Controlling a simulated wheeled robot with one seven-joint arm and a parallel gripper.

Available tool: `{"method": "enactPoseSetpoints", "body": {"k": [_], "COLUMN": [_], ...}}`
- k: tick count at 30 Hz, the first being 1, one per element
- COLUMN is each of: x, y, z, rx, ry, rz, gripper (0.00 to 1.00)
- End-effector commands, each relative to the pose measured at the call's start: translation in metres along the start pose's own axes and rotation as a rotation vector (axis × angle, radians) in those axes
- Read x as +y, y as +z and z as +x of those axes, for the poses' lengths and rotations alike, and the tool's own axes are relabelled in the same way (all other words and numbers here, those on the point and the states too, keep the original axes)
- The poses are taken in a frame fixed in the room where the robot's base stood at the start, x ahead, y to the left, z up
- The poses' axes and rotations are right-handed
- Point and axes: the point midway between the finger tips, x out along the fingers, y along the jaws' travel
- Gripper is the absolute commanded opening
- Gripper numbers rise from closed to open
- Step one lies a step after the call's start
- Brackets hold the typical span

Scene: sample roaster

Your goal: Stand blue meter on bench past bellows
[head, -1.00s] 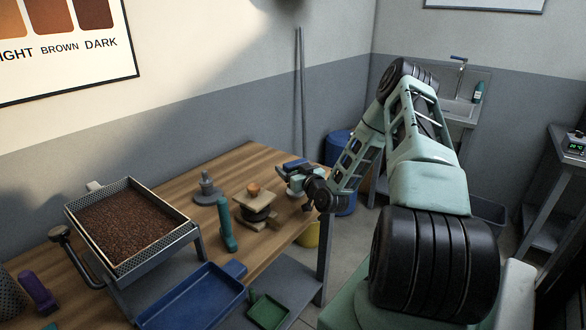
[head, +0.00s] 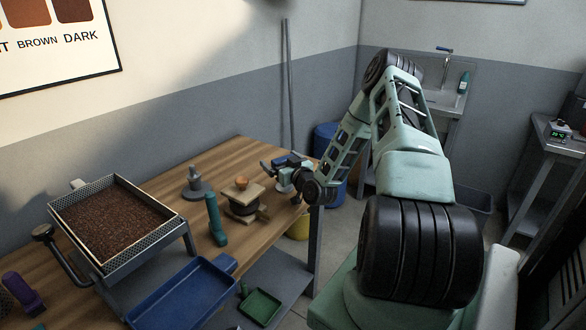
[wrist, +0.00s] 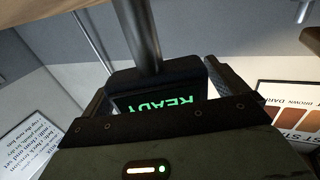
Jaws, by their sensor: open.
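The blue meter (head: 290,160) stands upright on the far right end of the bench (head: 165,188), beyond the bellows, with a pale round base under its blue head. In the wrist view its dark head (wrist: 155,78) shows a green READY screen, upside down, with a metal post running up. My gripper (head: 279,166) is open at the meter's head, and its jaws also show on either side in the wrist view (wrist: 160,92). I cannot tell whether either jaw touches it.
A raised bean tray (head: 118,222) fills the left of the bench. A blue tray (head: 190,295) and a green dustpan (head: 260,306) are at the front. A yellow bucket (head: 298,228) stands below.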

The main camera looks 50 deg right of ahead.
Motion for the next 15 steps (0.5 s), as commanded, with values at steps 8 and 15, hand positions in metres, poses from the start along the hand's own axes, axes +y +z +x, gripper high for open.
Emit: {"method": "enactPoseSetpoints", "body": {"k": [8, 15], "x": [0.000, 0.000], "y": [0.003, -0.001], "z": [-0.057, -0.102], "rx": [-0.009, -0.004], "ry": [0.001, 0.001], "rz": [0.003, 0.004], "gripper": [0.98, 0.98]}}
